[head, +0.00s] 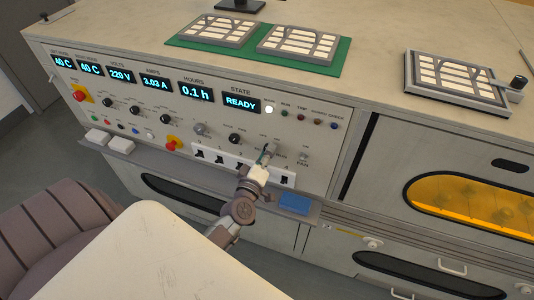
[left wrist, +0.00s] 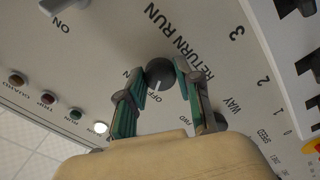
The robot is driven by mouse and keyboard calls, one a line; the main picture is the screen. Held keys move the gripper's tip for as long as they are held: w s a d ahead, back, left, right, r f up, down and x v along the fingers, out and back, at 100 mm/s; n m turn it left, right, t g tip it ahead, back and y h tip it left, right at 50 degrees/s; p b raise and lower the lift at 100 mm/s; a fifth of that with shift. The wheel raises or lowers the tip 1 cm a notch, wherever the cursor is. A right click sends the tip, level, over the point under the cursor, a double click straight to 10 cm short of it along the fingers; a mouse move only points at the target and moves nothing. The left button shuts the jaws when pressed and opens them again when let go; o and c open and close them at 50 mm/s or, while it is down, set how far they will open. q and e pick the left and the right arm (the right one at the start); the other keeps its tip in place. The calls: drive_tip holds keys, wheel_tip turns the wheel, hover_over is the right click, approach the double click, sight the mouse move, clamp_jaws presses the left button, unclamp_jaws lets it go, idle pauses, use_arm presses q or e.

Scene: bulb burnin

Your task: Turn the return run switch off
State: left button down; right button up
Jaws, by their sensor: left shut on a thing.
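The return run switch is a round dark knob (left wrist: 160,72) with a white pointer mark, beside the printed words RETURN RUN, in the left wrist view. ON is printed on one side of it and OFF at its lower edge. The white mark faces the OFF label. My left gripper (left wrist: 162,84) has its two green-padded fingers on either side of the knob, shut on it. In the head view my left gripper (head: 266,156) reaches the lower right of the control panel (head: 215,140) and largely hides the knob. My right gripper is not in view.
Panel displays include HOURS 0.1 and STATE READY (head: 241,104). Other knobs, a red-and-yellow switch (head: 172,144) and a row of black rocker switches (head: 220,158) are close by. Trays (head: 298,45) lie on top.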

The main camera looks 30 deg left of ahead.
use_arm(q)
drive_tip(key=shift+n, duration=0.3)
drive_tip(key=c, duration=0.8)
unclamp_jaws()
drive_tip(key=shift+o, duration=0.2)
drive_tip(key=v, duration=1.2)
drive_tip(key=shift+f, duration=0.2)
